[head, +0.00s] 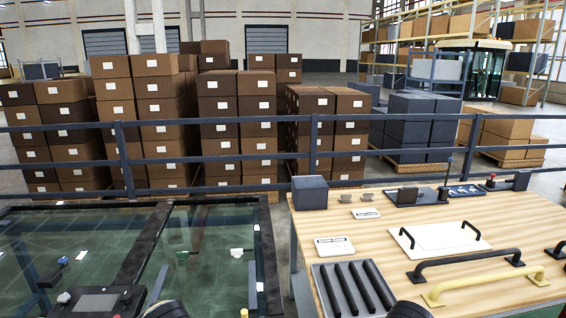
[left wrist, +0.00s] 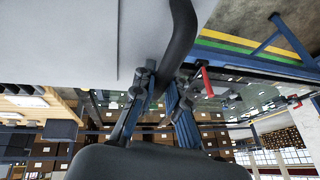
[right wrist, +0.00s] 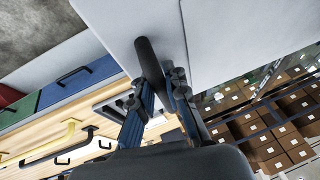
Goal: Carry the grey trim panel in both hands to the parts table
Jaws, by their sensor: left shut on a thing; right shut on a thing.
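The grey trim panel shows as a pale grey slab in the left wrist view (left wrist: 60,40) and the right wrist view (right wrist: 235,40). A black bar handle is on it in each view. My left gripper (left wrist: 160,82) is shut on one black handle (left wrist: 182,35). My right gripper (right wrist: 158,84) is shut on the other handle (right wrist: 149,58). The panel is not visible in the head view, so its height and tilt are unclear. The wooden-topped parts table (head: 400,290) stands at the right in the head view.
On the table are a white plate with handles (head: 440,237), a black handle (head: 465,263), a yellow handle (head: 485,286), a tray of black bars (head: 318,275) and a dark box (head: 310,192). A dark-framed glass structure (head: 215,240) is left. A railing (head: 220,119) and box stacks stand behind.

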